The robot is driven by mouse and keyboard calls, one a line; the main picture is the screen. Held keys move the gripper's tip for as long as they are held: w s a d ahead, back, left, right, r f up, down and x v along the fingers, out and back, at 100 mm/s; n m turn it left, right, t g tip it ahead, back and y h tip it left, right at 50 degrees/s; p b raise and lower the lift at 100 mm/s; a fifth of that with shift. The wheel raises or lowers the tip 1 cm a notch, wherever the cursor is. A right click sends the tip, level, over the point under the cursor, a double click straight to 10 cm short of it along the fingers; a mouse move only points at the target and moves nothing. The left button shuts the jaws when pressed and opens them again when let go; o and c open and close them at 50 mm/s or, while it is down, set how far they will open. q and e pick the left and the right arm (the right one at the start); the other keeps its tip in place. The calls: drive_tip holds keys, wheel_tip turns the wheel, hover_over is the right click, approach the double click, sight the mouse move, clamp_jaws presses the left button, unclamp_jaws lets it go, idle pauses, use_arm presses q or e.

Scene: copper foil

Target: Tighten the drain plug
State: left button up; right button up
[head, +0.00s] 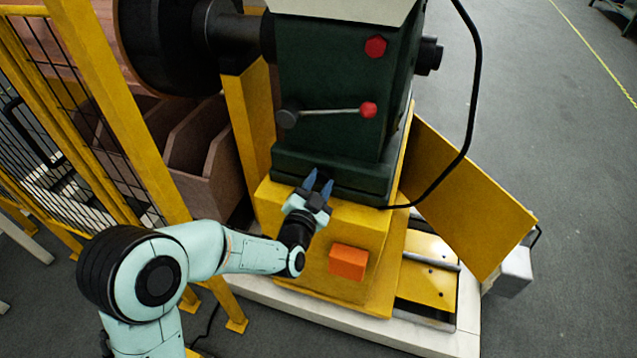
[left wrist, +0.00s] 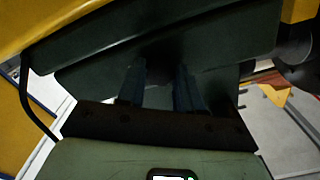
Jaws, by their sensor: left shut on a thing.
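My left gripper (head: 318,183) is at the lower front of the dark green machine (head: 328,148), above the yellow base. Its two blue fingers point at the green foot of the machine. They also show in the left wrist view (left wrist: 159,84), on either side of a small dark thing, the drain plug (left wrist: 158,70), and are shut on it. The plug is in deep shadow, and how far it is screwed in cannot be told. In the head view I cannot make the plug out. My right gripper is in neither view.
The yellow base (head: 330,226) carries an orange block (head: 348,262) below my gripper. A lever with a red knob (head: 368,110) and a black cable (head: 470,130) are near. A yellow mesh fence (head: 100,90) and brown bins (head: 200,145) stand at left. Open floor lies right.

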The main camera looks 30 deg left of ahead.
use_arm(q)
drive_tip(key=shift+r, duration=0.2)
drive_tip(key=o, duration=1)
drive_tip(key=shift+w, duration=0.1)
drive_tip(key=shift+o, duration=0.2)
drive_tip(key=shift+f, duration=0.1)
drive_tip(key=shift+s+d, duration=0.1)
drive_tip(key=shift+s, duration=0.35)
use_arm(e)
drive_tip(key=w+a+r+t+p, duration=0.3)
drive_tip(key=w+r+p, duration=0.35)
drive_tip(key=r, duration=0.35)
use_arm(q)
drive_tip(key=p+v, duration=0.9)
drive_tip(key=v, duration=0.3)
drive_tip(key=shift+s, duration=0.25)
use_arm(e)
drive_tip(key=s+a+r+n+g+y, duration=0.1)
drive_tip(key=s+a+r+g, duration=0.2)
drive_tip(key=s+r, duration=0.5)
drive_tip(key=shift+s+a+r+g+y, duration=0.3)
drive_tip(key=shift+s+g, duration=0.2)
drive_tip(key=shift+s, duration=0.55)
